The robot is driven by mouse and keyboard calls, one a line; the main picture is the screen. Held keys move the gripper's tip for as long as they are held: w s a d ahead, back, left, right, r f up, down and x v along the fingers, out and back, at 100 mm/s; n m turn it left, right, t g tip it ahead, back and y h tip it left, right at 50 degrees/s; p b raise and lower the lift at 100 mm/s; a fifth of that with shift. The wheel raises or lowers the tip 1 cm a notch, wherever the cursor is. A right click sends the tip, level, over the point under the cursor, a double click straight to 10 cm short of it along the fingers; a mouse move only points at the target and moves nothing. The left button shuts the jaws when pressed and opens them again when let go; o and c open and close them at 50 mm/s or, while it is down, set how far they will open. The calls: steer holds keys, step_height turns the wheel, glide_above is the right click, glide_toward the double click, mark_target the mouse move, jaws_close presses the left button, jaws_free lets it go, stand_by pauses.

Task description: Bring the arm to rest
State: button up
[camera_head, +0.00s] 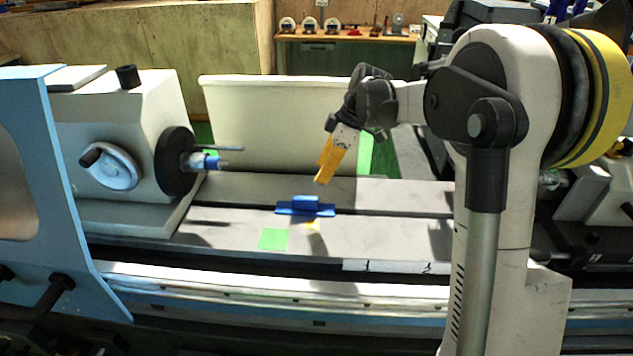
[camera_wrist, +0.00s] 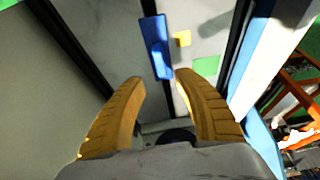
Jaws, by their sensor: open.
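My gripper (camera_head: 325,168) has yellow fingers and hangs from my arm above the machine bed, pointing down and a little left. In the wrist view the two fingers of my gripper (camera_wrist: 160,78) are spread apart with nothing between them. A blue block with a flat base (camera_head: 305,207) lies on the bed below and slightly left of the fingertips. In the wrist view the blue block (camera_wrist: 156,46) shows beyond the fingertips, apart from them.
The grinder's headstock (camera_head: 120,140) stands at left with a chuck and spindle. A blue guard (camera_head: 55,170) is at the far left. A green patch (camera_head: 273,239) and a small yellow piece (camera_head: 312,226) lie on the bed. A pale bin (camera_head: 270,120) stands behind.

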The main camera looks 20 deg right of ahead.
steer(key=shift+r, duration=0.15)
stand_by(0.3)
steer(key=s+a+r+m+t+h+b, duration=0.1)
steer(key=s+a+r+m, duration=0.15)
steer(key=s, duration=0.45)
steer(key=s+a+r+m+t+h, duration=0.1)
steer(key=s+r+m, duration=0.25)
steer(key=s, duration=0.25)
steer(key=s+f+m+t, duration=0.1)
steer(key=s+m, duration=0.1)
steer(key=s, duration=0.3)
steer(key=s+f+m+t+h, duration=0.1)
steer(key=s+f+m, duration=0.1)
steer(key=s, duration=0.3)
steer(key=s+a+f+m+t+h+b, duration=0.1)
steer(key=s+f+m, duration=0.1)
steer(key=s, duration=0.3)
steer(key=shift+f+m, duration=0.25)
steer(key=shift+m, duration=0.55)
